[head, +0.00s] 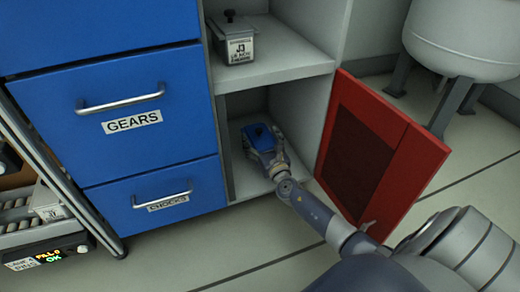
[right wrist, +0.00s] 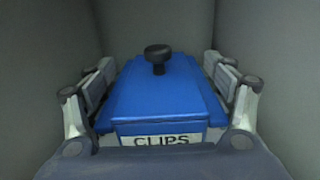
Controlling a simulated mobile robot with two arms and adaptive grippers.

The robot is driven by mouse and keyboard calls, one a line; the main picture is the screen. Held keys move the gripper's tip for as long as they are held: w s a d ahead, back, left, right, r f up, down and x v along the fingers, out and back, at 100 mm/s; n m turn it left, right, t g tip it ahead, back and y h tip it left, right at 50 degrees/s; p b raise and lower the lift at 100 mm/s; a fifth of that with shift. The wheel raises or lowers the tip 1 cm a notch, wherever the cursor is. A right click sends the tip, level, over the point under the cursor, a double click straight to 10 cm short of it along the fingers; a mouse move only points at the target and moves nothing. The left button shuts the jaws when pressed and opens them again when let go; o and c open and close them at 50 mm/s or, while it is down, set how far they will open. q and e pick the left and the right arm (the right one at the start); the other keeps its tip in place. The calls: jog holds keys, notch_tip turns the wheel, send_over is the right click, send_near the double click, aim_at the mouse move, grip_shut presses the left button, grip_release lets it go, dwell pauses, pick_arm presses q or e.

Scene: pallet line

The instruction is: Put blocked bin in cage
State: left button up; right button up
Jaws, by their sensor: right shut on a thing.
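A bin with a blue lid (head: 258,136) and a black knob is inside the lower compartment (head: 240,184), which has an open red door with a dark panel (head: 365,140). In the right wrist view, the same bin (right wrist: 165,97) reads CLIPS on its front label. My right gripper (right wrist: 160,88) is shut on the bin, with a finger along each side. In the head view my right gripper (head: 265,155) reaches into the compartment from the front. I cannot tell whether the bin rests on the compartment floor. My left gripper is not in view.
A roller rack (head: 40,215) stands at far left. A pale tank (head: 465,35) stands behind the red door.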

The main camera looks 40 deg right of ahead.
notch_tip(320, 180, down, 3)
jog(key=shift+r+b, duration=0.1)
jog(key=shift+b, duration=0.9)
jog(key=shift+r, duration=0.1)
jog(key=o, duration=1.1)
jog(key=shift+f, duration=0.25)
jog(key=shift+c, duration=0.2)
jog(key=o, duration=0.4)
jog(key=shift+r, duration=0.15)
jog(key=p+v, duration=0.4)
jog(key=v, duration=0.6)
jog(key=shift+s+r, duration=0.1)
jog(key=shift+s, duration=0.25)
jog(key=shift+s+a+p, duration=0.15)
jog(key=shift+s+p, duration=0.15)
jog(key=shift+s, duration=0.35)
